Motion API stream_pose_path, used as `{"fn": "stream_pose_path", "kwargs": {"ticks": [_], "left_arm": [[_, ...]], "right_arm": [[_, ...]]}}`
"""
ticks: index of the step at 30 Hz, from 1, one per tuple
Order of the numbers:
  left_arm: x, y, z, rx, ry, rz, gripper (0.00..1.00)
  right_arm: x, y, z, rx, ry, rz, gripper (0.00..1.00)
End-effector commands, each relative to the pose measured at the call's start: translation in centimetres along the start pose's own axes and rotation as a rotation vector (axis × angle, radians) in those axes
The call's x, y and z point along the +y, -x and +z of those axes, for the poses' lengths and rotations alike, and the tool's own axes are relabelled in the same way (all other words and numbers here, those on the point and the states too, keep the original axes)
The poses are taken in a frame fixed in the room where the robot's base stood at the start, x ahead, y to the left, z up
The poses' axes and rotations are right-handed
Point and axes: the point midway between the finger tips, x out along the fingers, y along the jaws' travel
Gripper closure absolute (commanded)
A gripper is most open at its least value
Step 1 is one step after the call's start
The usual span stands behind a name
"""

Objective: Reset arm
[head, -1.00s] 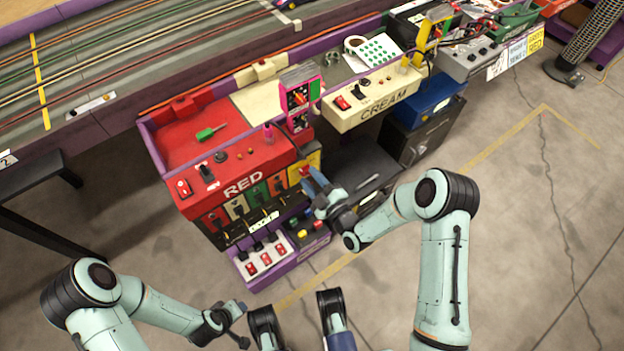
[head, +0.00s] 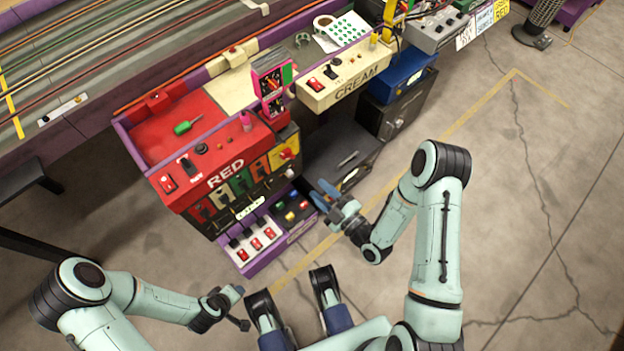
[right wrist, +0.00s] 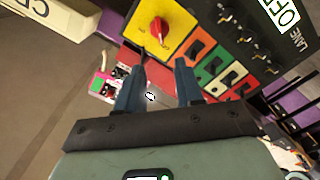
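My right gripper (head: 326,192) is in front of and to the right of the RED control box (head: 225,172), apart from it. In the right wrist view its two blue fingers (right wrist: 160,75) are spread with nothing between them. Beyond them in that view are a red rotary knob (right wrist: 159,32) on a yellow plate (right wrist: 172,22) and a row of coloured switch plates (right wrist: 215,66). My left gripper (head: 238,304) is at the lower left, over the floor; its fingers are too small and edge-on to judge.
The CREAM box (head: 350,75) stands to the right of the red one. A dark open drawer or shelf (head: 335,155) and a grey cabinet (head: 405,108) sit below it. A purple-edged switch panel (head: 256,238) juts out low in front. The floor (head: 530,200) at right is clear.

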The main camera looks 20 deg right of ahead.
Motion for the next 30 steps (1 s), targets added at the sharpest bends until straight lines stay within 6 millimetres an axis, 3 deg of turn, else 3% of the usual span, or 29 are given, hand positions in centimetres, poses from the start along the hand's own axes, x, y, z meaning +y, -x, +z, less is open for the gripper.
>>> {"fn": "stream_pose_path", "kwargs": {"ticks": [5,23,26,30], "left_arm": [[0.0,0.1,0.2,-0.005,0.0,0.0,0.57],[0.0,0.1,0.2,-0.005,0.0,0.0,0.57],[0.0,0.1,0.2,-0.005,0.0,0.0,0.57],[0.0,0.1,0.1,-0.004,0.0,0.0,0.57]], "right_arm": [[0.0,0.8,0.0,-0.002,0.0,0.0,0.64],[-0.4,0.7,0.4,-0.023,-0.025,-0.018,0.64],[-2.1,0.7,2.0,-0.124,-0.137,-0.089,0.64],[-6.8,2.4,6.2,-0.452,-0.48,-0.223,0.64]]}}
